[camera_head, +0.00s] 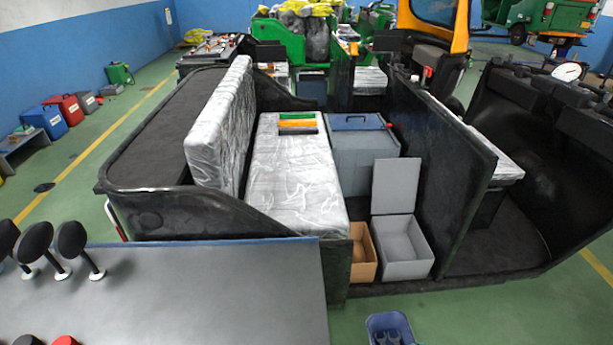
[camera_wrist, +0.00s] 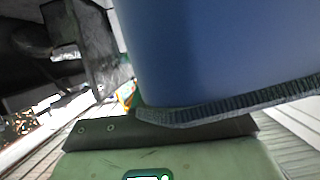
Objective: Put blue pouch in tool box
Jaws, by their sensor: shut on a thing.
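The blue pouch (camera_wrist: 215,50) fills the upper middle and right of the wrist view, very close to the camera, with a dark ribbed edge along its lower side. My gripper (camera_wrist: 160,130) is shut on it; the fingertips are mostly hidden by the pouch. In the head view neither my gripper nor the held pouch shows. A grey box (camera_head: 403,250) with its lid (camera_head: 393,186) standing open is on the floor of the rickshaw and looks like the tool box. Its visible inside looks empty.
An open brown box (camera_head: 363,252) stands left of the grey box. Behind them is a grey bin with a blue lid (camera_head: 360,148). A plastic-covered seat (camera_head: 295,180) lies left, a black partition (camera_head: 440,165) right. A blue crate (camera_head: 390,328) with bottles is in front.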

